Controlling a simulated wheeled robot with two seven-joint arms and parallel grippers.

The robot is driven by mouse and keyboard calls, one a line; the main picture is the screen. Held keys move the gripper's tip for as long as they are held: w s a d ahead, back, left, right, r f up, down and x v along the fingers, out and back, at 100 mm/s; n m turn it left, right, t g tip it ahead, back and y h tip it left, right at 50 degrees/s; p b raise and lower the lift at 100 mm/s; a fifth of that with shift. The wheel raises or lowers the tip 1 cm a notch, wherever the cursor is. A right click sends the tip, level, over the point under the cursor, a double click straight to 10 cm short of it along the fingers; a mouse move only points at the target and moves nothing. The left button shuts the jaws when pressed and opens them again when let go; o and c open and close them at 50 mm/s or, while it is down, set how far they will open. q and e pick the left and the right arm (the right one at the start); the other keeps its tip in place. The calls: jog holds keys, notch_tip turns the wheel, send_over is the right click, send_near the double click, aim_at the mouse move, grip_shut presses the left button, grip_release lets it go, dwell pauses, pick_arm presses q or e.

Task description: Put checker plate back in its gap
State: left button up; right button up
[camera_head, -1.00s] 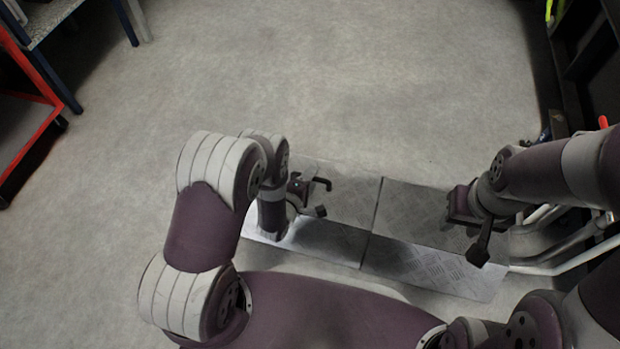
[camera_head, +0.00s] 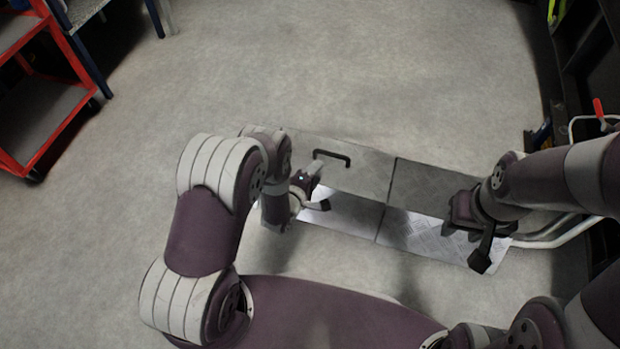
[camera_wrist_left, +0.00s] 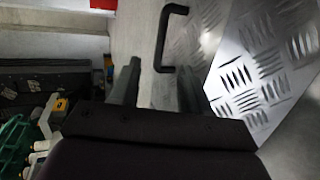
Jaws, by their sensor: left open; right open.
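Checker plates lie on the floor in front of me in two rows. The far left plate (camera_head: 362,176) carries a black bar handle (camera_head: 331,158). My left gripper (camera_head: 323,188) is open and empty, just nearer to me than the handle and apart from it. In the left wrist view the handle (camera_wrist_left: 165,38) stands beyond the open fingers (camera_wrist_left: 158,82), and a brightly lit plate (camera_wrist_left: 265,70) is at right. My right gripper (camera_head: 466,242) is open above the right-hand plates (camera_head: 418,230). My left arm hides the plates' left end; I cannot make out a gap.
A red cart (camera_head: 45,110) stands at the far left beside a blue-legged table (camera_head: 95,70). Pale pipes (camera_head: 555,230) and dark equipment (camera_head: 590,75) border the right. The floor (camera_head: 320,70) beyond the plates is clear.

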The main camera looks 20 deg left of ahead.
pick_arm(q)
jog(key=w+a+r+m+g+y, duration=0.25)
jog(key=r+m+g, duration=0.4)
jog(key=r, duration=0.85)
jog(key=s+a+r+m+g, duration=0.1)
jog(key=s+r+m, duration=0.3)
jog(key=s, duration=0.8)
jog(key=s+a+r+m+g, duration=0.1)
jog(key=s+r+m+g, duration=0.3)
jog(key=s+r, duration=0.5)
jog(key=s+m+y, duration=0.1)
jog(key=s, duration=0.2)
jog(key=shift+s+r, duration=0.25)
jog(key=shift+s, duration=0.05)
jog(key=shift+r+m+g, duration=0.1)
jog(key=shift+m+g, duration=0.15)
notch_tip(320, 180, up, 49)
jog(key=p, duration=4.9)
jog(key=shift+w, duration=0.1)
